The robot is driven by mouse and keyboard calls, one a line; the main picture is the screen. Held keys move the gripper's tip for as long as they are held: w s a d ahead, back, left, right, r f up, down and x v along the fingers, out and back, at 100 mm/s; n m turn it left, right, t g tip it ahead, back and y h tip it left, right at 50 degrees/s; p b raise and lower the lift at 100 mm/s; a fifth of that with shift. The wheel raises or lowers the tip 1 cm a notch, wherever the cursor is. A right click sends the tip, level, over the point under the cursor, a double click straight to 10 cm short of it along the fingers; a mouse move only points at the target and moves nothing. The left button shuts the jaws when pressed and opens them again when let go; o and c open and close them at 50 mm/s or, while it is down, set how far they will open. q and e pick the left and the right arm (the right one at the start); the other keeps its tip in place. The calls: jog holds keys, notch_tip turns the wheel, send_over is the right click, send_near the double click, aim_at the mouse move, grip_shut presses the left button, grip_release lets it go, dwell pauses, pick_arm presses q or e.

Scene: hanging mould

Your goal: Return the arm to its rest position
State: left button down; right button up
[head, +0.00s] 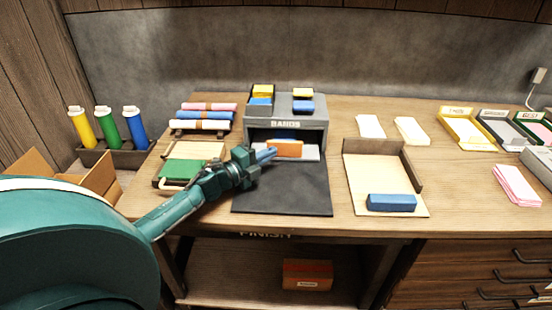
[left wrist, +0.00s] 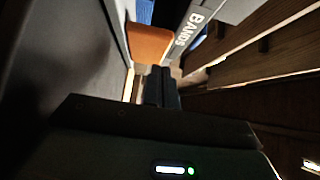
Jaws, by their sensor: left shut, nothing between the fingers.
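My left arm, dark teal, comes in from the left in the head view. My left gripper (head: 268,154) is shut and empty, over the dark mat just in front of the grey box labelled BANDS (head: 287,125). Its fingertips are close to an orange block (head: 287,148) in the box's opening; I cannot tell whether they touch. In the left wrist view the shut fingers (left wrist: 162,78) point toward the orange block (left wrist: 150,42), with the BANDS label (left wrist: 188,30) beside it. My right gripper is not in view.
A dark mat (head: 285,192) lies before the box. A green pad on a board (head: 183,170) lies beneath my forearm. Bottles (head: 105,128) stand at the left, and rolls (head: 203,117) lie behind the pad. A tray (head: 375,175) with a blue block (head: 391,202) stands to the right.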

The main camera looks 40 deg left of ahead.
pick_arm(q)
jog(key=shift+v, duration=1.95)
jog(key=shift+d, duration=0.2)
